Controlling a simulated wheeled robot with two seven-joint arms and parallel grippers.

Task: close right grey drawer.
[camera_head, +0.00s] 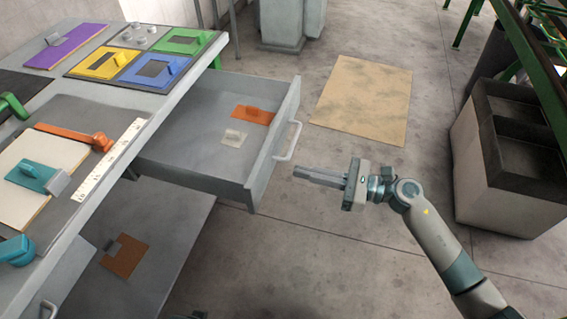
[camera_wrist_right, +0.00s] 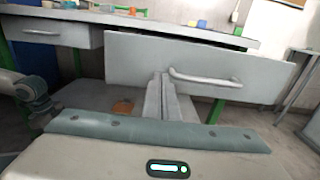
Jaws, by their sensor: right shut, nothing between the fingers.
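The right grey drawer (camera_head: 196,165) is pulled out from under the workbench in the head view. It holds an orange piece (camera_head: 253,115) and a light grey piece (camera_head: 234,137). Its curved handle (camera_head: 289,141) is on the front panel, which also faces me in the right wrist view (camera_wrist_right: 258,75). My right gripper (camera_head: 300,173) is shut and empty, in front of the drawer's front panel and a little below the handle in the head view. In the right wrist view its fingers (camera_wrist_right: 161,97) point at the panel, left of the handle. Whether they touch it is unclear. My left gripper is not clearly visible.
The workbench top (camera_head: 120,97) carries coloured plates, an orange tool (camera_head: 75,134) and teal tools. A lower shelf holds a brown piece (camera_head: 124,257). A cardboard sheet (camera_head: 362,98) lies on the floor. Grey bins (camera_head: 507,180) stand at the right. The floor before the drawer is clear.

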